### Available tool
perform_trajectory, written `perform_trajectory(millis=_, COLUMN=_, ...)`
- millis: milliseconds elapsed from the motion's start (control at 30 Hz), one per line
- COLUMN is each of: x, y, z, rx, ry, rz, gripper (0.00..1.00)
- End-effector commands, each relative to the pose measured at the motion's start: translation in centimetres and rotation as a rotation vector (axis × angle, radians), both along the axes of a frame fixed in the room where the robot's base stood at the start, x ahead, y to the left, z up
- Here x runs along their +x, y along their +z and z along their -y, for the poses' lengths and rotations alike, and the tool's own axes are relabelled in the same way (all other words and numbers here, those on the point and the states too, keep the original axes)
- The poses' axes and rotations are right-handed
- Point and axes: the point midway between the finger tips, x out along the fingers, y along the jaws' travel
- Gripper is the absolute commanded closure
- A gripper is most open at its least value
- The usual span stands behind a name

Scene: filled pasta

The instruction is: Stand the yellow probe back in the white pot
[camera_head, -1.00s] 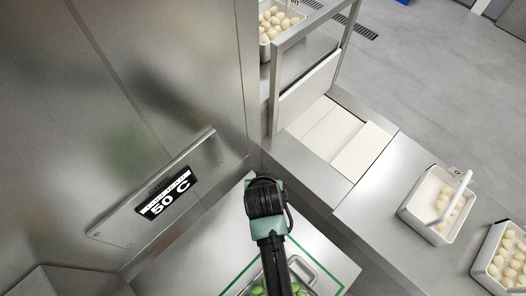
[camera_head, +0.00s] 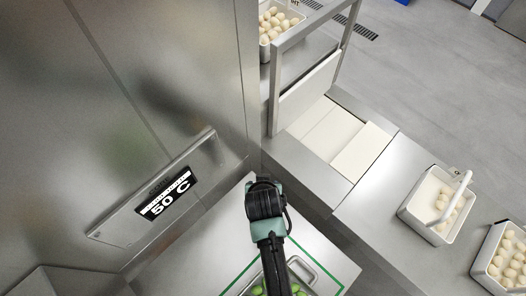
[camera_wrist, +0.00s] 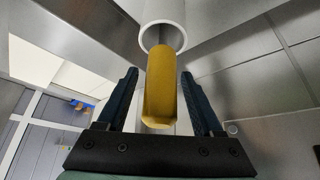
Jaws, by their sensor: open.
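The yellow probe (camera_wrist: 160,100) shows in the wrist view between the two dark fingers of my gripper (camera_wrist: 159,74). The fingers are open, with a gap visible on each side of the probe. The probe's far end meets the mouth of the white pot (camera_wrist: 163,14), a round white tube at the top of the view. The probe lines up with the pot and appears to be in its opening; how deep it sits is hidden. In the head view my arm covers the spot, and neither probe nor pot can be made out.
A steel tray of green pieces (camera_head: 257,290) lies beneath my arm on a green-marked bench (camera_head: 335,262). A steel cabinet with a "50 C" display (camera_head: 163,198) stands left. White baskets of pale pieces (camera_head: 406,208) stand right, past a steel frame (camera_head: 273,95).

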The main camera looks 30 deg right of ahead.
Motion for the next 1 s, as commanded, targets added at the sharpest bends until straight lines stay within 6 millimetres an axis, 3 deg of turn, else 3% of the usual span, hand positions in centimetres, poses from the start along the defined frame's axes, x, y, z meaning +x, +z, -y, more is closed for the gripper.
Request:
perform_trajectory(millis=267, x=-0.7, y=1.7, z=-0.3, rx=-0.001, ry=0.001, rz=0.002, gripper=0.32)
perform_trajectory(millis=700, x=-4.1, y=8.1, z=-1.9, rx=0.0, ry=0.0, rz=0.003, gripper=0.32)
perform_trajectory(millis=1000, x=-5.3, y=10.5, z=-2.5, rx=0.0, ry=0.0, rz=0.001, gripper=0.32)
